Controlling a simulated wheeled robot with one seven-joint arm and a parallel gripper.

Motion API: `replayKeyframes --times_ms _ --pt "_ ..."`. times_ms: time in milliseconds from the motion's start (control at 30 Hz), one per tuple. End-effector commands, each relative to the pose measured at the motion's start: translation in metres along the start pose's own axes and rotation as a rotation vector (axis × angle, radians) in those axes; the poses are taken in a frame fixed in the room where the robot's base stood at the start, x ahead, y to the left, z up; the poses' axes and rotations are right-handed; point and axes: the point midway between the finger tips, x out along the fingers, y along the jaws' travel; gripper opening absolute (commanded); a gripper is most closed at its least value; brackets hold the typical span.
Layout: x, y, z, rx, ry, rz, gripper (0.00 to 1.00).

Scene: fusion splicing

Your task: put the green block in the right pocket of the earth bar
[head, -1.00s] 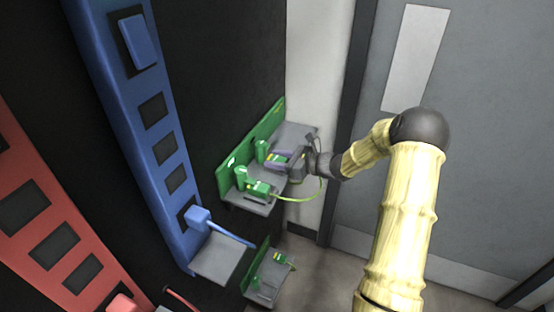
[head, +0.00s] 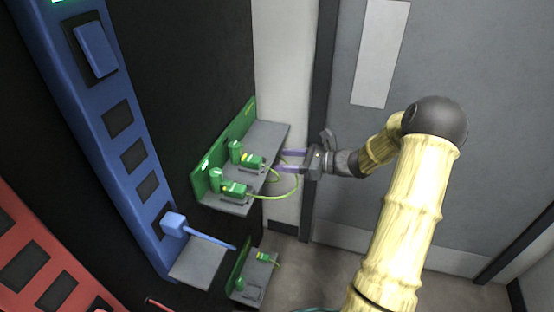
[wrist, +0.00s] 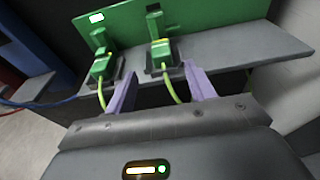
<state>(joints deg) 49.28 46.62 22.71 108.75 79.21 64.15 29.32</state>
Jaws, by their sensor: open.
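The earth bar is a green back plate (head: 243,122) with a grey shelf (head: 268,135); in the wrist view its plate (wrist: 210,15) crosses the top. One green block (head: 253,160) sits at the grey holder farther along the shelf, which is the right one in the wrist view (wrist: 162,54). Another green block (head: 234,188) sits at the other holder, left in the wrist view (wrist: 102,66). A yellow-green cable (head: 296,187) loops between them. My gripper (head: 281,160) is open, its purple fingers short of the right block and apart from it. Exact seating depth is unclear.
A lower green bar with a small shelf (head: 262,284) stands below. A blue panel (head: 75,90) with a blue block (head: 173,225) and grey shelf (head: 197,264) is at left; a red panel (head: 20,225) is farther left.

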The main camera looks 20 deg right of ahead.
Motion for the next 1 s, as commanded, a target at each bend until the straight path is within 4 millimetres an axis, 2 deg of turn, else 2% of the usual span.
replayKeyframes --times_ms 533,633,767,900,1000 --pt "-0.001 0.000 0.000 -0.001 0.000 0.001 0.54" --pt "0.003 0.007 0.000 -0.021 0.025 0.022 0.54" --pt "0.018 0.042 -0.005 -0.124 0.145 0.128 0.54" --pt "0.027 0.099 -0.018 -0.339 0.350 0.317 0.54" --pt "0.023 0.135 -0.027 -0.518 0.483 0.458 0.54"
